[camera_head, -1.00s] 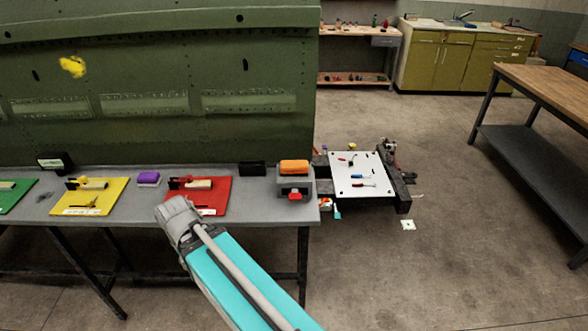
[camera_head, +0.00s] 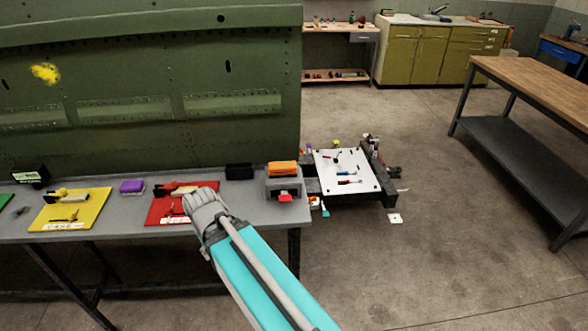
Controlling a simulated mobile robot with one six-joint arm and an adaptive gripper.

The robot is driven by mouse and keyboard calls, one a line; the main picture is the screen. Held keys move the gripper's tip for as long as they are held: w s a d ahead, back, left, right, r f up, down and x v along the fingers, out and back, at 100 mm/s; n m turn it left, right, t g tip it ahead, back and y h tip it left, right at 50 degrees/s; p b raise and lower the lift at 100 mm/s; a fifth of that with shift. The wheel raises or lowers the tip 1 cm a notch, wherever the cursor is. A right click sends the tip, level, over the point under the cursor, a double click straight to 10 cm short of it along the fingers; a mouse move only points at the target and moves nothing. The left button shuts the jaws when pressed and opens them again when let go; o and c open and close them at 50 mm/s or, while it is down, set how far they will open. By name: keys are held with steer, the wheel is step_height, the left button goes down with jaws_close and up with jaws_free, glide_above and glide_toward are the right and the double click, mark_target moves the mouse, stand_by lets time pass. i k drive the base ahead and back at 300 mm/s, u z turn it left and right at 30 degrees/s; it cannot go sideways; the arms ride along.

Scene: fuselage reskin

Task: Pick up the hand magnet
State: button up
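I cannot pick out the hand magnet for sure. One candidate is a grey block with a red part (camera_head: 284,190) at the right end of the grey bench, with an orange block (camera_head: 283,168) on top. Others are a black block (camera_head: 239,172) left of it and a purple block (camera_head: 132,186) between the yellow and red boards. My teal arm rises from the bottom, and its grey end overlaps the red board's right side in the picture.
The grey bench (camera_head: 120,230) stands before a green fuselage panel (camera_head: 150,70). A yellow board (camera_head: 70,208) and a red board (camera_head: 168,210) lie on it. Right of it, a low cart with a white top (camera_head: 345,170) stands on the floor. A wooden table (camera_head: 535,90) is at right, with open floor between.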

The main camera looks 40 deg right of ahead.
mark_target(278, 169)
steer(key=z, duration=1.7)
steer(key=k, duration=0.75)
steer(key=u, duration=0.6)
steer(key=i, duration=0.4)
